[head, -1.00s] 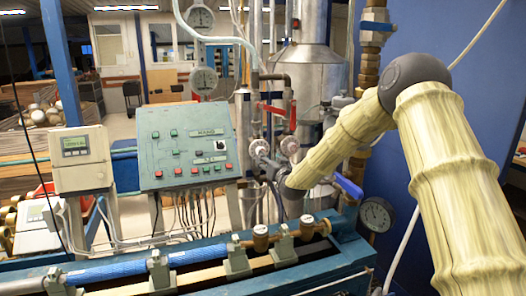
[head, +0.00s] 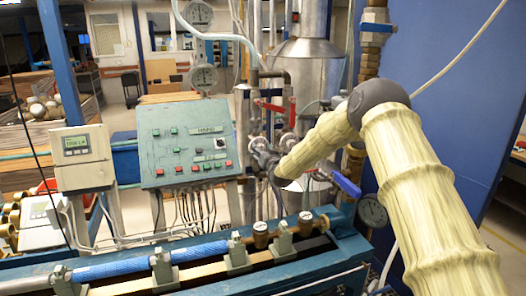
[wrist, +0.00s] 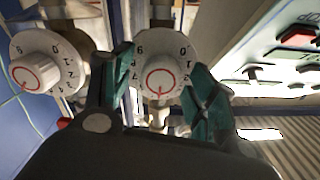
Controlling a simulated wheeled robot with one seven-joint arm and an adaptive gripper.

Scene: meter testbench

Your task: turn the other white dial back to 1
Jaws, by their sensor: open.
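Two white dials with red rings and black numerals show in the wrist view. One dial (wrist: 160,76) sits between the two teal fingers of my gripper (wrist: 160,88), which is open around it; I cannot tell whether the fingers touch it. The other dial (wrist: 36,72) is to the left, outside the fingers. The numerals 9, 0, 1 and 2 show on the dial between the fingers, but I cannot read its setting surely. In the head view, one white dial (head: 288,142) shows beside my gripper (head: 262,153), which largely hides the one on the left.
A green control panel (head: 188,146) with buttons stands just left of the dials. Red-handled valves (head: 272,107) are above, and a blue lever (head: 346,184) is at lower right. Pipes and a steel tank (head: 306,75) stand close behind. A meter box (head: 82,158) is at far left.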

